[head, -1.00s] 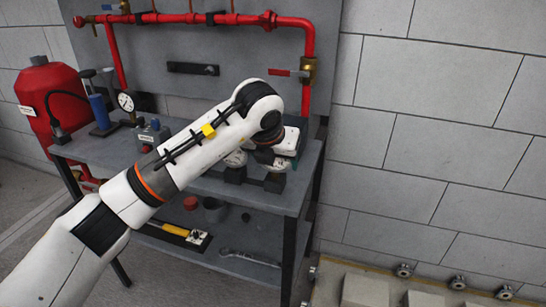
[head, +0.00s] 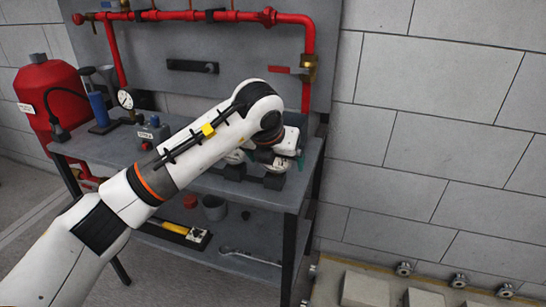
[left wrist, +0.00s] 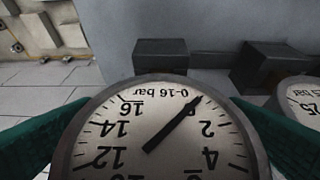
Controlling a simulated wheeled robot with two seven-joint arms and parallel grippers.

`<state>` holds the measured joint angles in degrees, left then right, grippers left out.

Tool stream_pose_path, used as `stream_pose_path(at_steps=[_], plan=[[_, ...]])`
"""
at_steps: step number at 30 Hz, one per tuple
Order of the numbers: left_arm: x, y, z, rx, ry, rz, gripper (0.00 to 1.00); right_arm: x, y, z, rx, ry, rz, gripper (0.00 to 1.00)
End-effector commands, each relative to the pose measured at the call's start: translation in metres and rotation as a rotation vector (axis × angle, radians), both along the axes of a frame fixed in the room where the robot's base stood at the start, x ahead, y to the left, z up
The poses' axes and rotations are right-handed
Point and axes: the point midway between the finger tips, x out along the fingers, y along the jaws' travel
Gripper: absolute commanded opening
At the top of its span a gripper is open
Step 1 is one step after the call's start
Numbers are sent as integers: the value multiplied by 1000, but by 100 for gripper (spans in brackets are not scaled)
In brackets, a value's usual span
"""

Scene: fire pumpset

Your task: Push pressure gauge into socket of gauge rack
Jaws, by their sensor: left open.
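A round pressure gauge (left wrist: 152,140) with a white 0-16 bar dial fills the lower middle of the left wrist view, upside down. My left gripper (head: 286,164) is open, its green fingers on either side of this gauge; finger contact cannot be told. In the head view my wrist largely hides it. Dark rack blocks (left wrist: 161,55) stand just beyond it, and another shows in the head view (head: 274,181). A second gauge (left wrist: 304,98), marked 25 bar, is at the right edge. The gauge's stem and its seating in the socket are hidden. My right gripper is not in view.
The rack stands near the right end of the grey workbench (head: 220,187). Red pipework (head: 308,45) runs behind. Tools lie on the lower shelf.

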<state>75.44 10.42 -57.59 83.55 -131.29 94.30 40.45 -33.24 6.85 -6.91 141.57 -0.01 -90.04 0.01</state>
Motion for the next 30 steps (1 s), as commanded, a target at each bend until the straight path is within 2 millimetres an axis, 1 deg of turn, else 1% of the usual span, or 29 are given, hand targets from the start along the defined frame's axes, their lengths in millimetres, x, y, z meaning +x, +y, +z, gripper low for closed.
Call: stream_pose_path(at_steps=[9, 12, 15, 18, 24, 27, 30], plan=[[0, 0, -1, 1, 2, 1, 94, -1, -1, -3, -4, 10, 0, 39], [-7, 3, 15, 0, -3, -1, 94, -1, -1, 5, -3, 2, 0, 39], [-17, 6, 33, 0, -4, -2, 94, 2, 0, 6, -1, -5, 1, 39], [-28, 10, 53, 0, -4, 0, 94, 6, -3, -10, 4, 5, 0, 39], [-48, 17, 86, 0, -3, -1, 94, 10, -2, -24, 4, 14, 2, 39], [-54, 19, 97, -1, -3, 0, 94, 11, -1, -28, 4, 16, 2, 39], [-57, 20, 102, 0, -1, 1, 94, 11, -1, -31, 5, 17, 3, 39]])
